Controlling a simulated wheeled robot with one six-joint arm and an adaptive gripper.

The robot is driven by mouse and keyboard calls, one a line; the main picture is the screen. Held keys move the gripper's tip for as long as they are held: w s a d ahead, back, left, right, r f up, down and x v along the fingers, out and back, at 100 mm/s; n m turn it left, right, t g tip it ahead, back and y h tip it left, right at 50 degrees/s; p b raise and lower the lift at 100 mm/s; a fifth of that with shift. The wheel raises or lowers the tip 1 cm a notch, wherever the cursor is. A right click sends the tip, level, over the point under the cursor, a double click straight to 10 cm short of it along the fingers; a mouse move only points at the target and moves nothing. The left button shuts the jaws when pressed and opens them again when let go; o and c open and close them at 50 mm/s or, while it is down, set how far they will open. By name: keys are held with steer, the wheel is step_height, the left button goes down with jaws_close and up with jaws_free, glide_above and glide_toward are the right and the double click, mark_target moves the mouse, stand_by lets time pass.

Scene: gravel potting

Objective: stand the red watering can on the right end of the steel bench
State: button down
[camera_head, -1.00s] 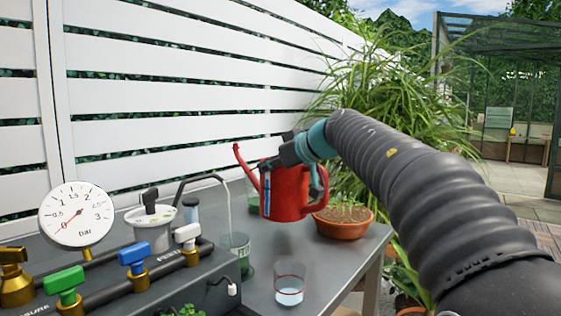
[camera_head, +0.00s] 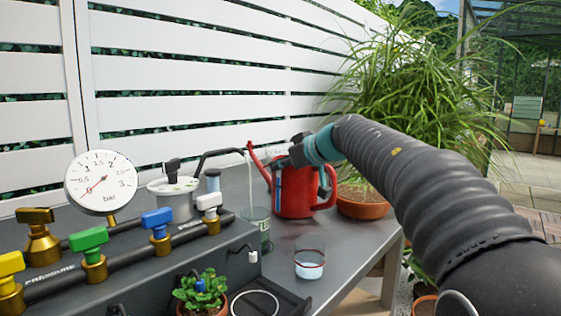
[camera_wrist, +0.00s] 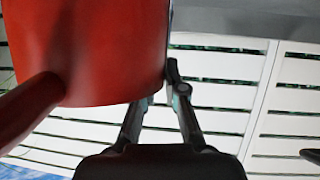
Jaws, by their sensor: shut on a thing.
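The red watering can (camera_head: 292,196) is upright near the right end of the grey steel bench (camera_head: 345,240). Its spout points up and left, and its handle is on the right. My gripper (camera_head: 290,155) is shut on the can's upper part. In the wrist view the can (camera_wrist: 95,45) fills the upper left, with its spout at lower left, and my gripper (camera_wrist: 165,95) reaches to its side. The can's base is at or just above the bench top; I cannot tell whether it touches. The exact grip spot is partly hidden.
A terracotta pot (camera_head: 362,207) stands close on the can's right. A glass beaker (camera_head: 309,263) stands in front, and a green-marked glass (camera_head: 257,232) is at front left. A pressure gauge (camera_head: 101,182) and valves fill the left. A white slatted fence (camera_head: 200,105) is behind.

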steer(key=c, duration=1.6)
jaws_free()
steer(key=o, duration=0.4)
steer(key=shift+c, duration=0.2)
steer(key=shift+d+r, duration=0.1)
steer(key=p+v, duration=0.1)
steer(key=v, duration=1.1)
